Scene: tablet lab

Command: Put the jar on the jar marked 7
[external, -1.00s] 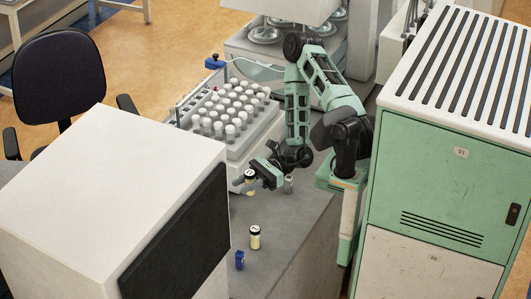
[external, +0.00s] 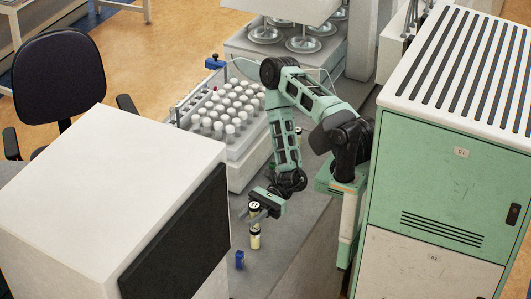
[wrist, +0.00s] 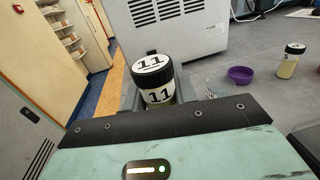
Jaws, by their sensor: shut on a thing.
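My gripper (external: 262,208) is shut on a jar (external: 253,212) with a black lid and pale label. In the wrist view, this held jar (wrist: 157,86) reads 11 on its white lid label and its side, and it stands roughly upright between the fingers. A second dark-lidded, yellowish jar (external: 255,241) stands on the grey bench directly below the held jar in the external view. Its lid is partly hidden now, but an earlier frame shows what looks like a 7 on it. I cannot tell whether the two jars touch.
A small blue object (external: 239,260) stands near the lower jar. A grey rack of white-capped vials (external: 226,112) is further back. The wrist view shows a purple bowl (wrist: 240,75) and another dark-lidded jar (wrist: 290,65) on the right. A white box with a dark panel (external: 180,235) borders the bench.

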